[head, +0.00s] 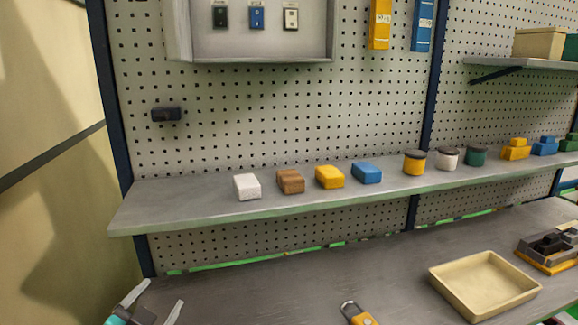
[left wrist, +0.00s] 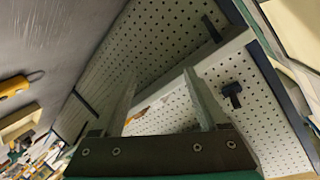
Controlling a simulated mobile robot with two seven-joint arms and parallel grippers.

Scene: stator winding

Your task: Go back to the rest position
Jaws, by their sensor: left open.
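My left gripper (head: 152,301) shows at the bottom left of the head view, low in front of the workbench's left end. Its two fingers are spread apart with nothing between them. In the left wrist view the open fingers (left wrist: 165,100) point toward the pegboard and the shelf, and the gap is empty. My right gripper is not in either view.
A grey shelf (head: 205,212) on the pegboard (head: 240,110) holds several coloured blocks and jars. The workbench (head: 270,290) below carries a cream tray (head: 440,280) and a yellow padlock-like item (head: 360,317). A dark bracket (head: 166,114) juts from the pegboard. The bench's left-middle is clear.

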